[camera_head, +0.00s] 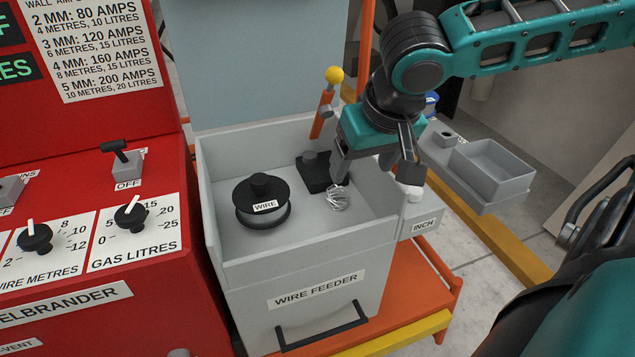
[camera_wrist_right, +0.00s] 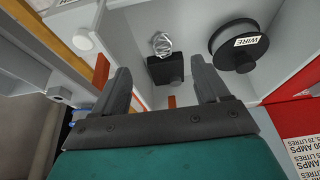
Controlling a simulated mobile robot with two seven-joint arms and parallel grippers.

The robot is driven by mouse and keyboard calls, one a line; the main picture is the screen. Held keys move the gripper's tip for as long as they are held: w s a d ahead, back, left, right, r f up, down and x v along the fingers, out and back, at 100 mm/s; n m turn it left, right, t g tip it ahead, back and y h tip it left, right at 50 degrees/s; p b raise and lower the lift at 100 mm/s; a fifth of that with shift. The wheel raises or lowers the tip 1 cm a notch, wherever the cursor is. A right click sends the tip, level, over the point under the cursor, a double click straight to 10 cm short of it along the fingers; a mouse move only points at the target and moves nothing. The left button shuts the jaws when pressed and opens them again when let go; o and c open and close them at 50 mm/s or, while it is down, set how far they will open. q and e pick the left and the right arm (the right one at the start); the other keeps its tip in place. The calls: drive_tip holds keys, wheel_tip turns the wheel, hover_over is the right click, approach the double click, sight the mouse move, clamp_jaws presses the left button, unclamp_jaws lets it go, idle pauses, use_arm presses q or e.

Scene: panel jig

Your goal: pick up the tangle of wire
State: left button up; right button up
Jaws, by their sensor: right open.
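The tangle of wire (camera_head: 338,198) is a small silvery bundle inside the wire feeder's open box (camera_head: 222,214), near its right side. It sits just in front of a black block with a knob (camera_head: 311,172). It also shows in the right wrist view (camera_wrist_right: 161,44), beyond the fingertips and between their lines. My right gripper (camera_head: 374,168) is open and empty, above the right part of the box, up and right of the tangle. Its fingers also show in the right wrist view (camera_wrist_right: 163,78). My left gripper is not in view.
A black wire spool (camera_head: 262,203) stands in the box, left of the tangle. The box walls surround both. A yellow-knobbed orange lever (camera_head: 325,105) rises behind. The INCH block (camera_head: 419,222) and a grey tray (camera_head: 492,170) are to the right; a red welder panel (camera_head: 90,190) is left.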

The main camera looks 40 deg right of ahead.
drive_tip(key=b, duration=0.3)
approach(343, 203)
drive_tip(key=x, duration=0.2)
drive_tip(key=shift+d+f, duration=0.1)
drive_tip(key=shift+f, duration=0.25)
drive_tip(key=shift+w+f, duration=0.25)
drive_tip(key=shift+f, duration=0.1)
drive_tip(key=shift+d+f, duration=0.1)
drive_tip(key=shift+f, duration=0.15)
drive_tip(key=b+x, duration=0.2)
drive_tip(key=x, duration=0.2)
drive_tip(key=shift+w+f, duration=0.15)
drive_tip(key=shift+f, duration=0.15)
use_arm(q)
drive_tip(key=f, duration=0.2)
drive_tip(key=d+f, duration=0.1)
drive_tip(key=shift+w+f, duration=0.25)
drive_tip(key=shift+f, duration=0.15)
